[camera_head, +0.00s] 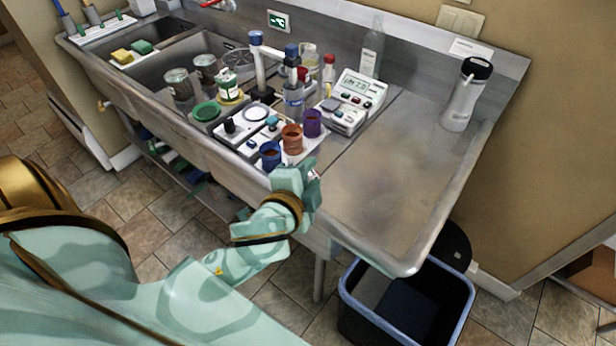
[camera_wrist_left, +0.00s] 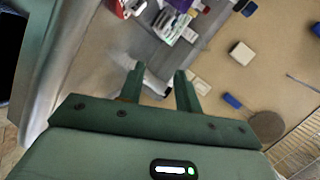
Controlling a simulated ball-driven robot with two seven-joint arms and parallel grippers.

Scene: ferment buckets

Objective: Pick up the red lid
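No separate red lid can be made out with certainty. In the head view, a small bottle with a red cap (camera_head: 328,60) stands at the back of the sink counter, behind the grey-white meter. A red-brown cup (camera_head: 292,138) stands at the front of the white rack, between a blue cup (camera_head: 270,154) and a purple cup (camera_head: 312,122). My left gripper (camera_head: 313,172) is at the counter's front edge, just in front of these cups. In the left wrist view its two fingers (camera_wrist_left: 160,88) are apart with nothing held between them. My right gripper is not in view.
The meter (camera_head: 362,98) and a clear bottle (camera_head: 374,48) stand behind the rack. A white bottle with a black cap (camera_head: 463,95) stands at the right. The drainboard (camera_head: 400,180) between is bare. A blue-rimmed bin (camera_head: 405,300) stands on the floor below.

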